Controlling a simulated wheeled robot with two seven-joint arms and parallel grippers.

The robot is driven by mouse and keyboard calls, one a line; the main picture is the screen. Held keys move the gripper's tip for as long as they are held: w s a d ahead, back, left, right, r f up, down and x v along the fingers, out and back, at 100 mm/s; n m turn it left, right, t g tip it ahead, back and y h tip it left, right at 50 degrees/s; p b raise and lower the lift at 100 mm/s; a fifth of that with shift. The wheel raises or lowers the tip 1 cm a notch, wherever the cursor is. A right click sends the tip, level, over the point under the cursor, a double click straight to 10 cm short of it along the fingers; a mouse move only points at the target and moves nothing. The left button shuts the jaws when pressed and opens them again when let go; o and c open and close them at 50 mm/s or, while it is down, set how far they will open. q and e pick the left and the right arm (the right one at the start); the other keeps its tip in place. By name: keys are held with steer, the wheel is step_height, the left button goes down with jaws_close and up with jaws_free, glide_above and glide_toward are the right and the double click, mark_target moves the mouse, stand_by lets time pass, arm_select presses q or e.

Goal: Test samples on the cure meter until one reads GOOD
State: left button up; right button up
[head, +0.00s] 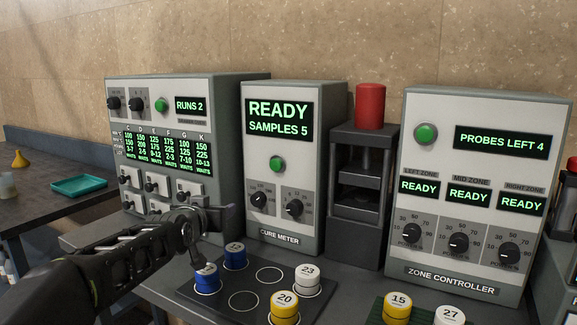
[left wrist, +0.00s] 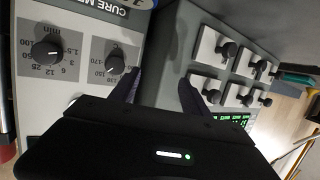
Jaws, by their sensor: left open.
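The cure meter (head: 283,130) stands in the middle of the head view. Its screen reads READY and SAMPLES 5, above a green button (head: 277,163) and two knobs (head: 276,205). A dark sample tray (head: 222,306) lies in front, with two blue pucks (head: 236,256), a white puck marked 23 (head: 308,279) and a yellow puck marked 20 (head: 284,305); some ringed spots are empty. My left gripper (head: 213,235) is open and empty, above the tray's left end, beside the blue pucks. In the left wrist view its fingers (left wrist: 162,88) point toward the meter's base. My right gripper is out of view.
A panel of switches reading RUNS 2 (head: 190,105) stands left of the meter. A press with a red top (head: 370,106) stands right of it. The zone controller (head: 480,130) is further right. More pucks (head: 398,306) sit at the bottom right. A teal tray (head: 79,186) is far left.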

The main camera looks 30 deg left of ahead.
mark_target(292, 209)
arm_select(q)
steer(key=d, duration=0.1)
steer(key=d+m+p, duration=0.1)
steer(key=d+m+t, duration=0.1)
steer(key=shift+w+d+r+h, duration=0.1)
steer(key=shift+d+r+h, duration=0.1)
steer(key=shift+r+h, duration=0.15)
steer(key=d+f+m+t+h, duration=0.1)
steer(key=d+m+t+h, duration=0.2)
steer(key=d, duration=0.8)
steer(key=m+h, duration=0.2)
steer(key=shift+w+d+h, duration=0.25)
steer(key=shift+d+h, duration=0.05)
steer(key=shift+h, duration=0.05)
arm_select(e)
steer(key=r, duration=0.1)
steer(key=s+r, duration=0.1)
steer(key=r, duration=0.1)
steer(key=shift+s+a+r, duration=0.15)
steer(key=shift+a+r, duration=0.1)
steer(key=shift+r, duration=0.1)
arm_select(q)
steer(key=shift+w+f, duration=0.1)
steer(key=shift+w, duration=0.05)
steer(key=w, duration=0.7)
steer(key=shift+w+d, duration=0.1)
steer(key=shift+w, duration=0.2)
jaws_close()
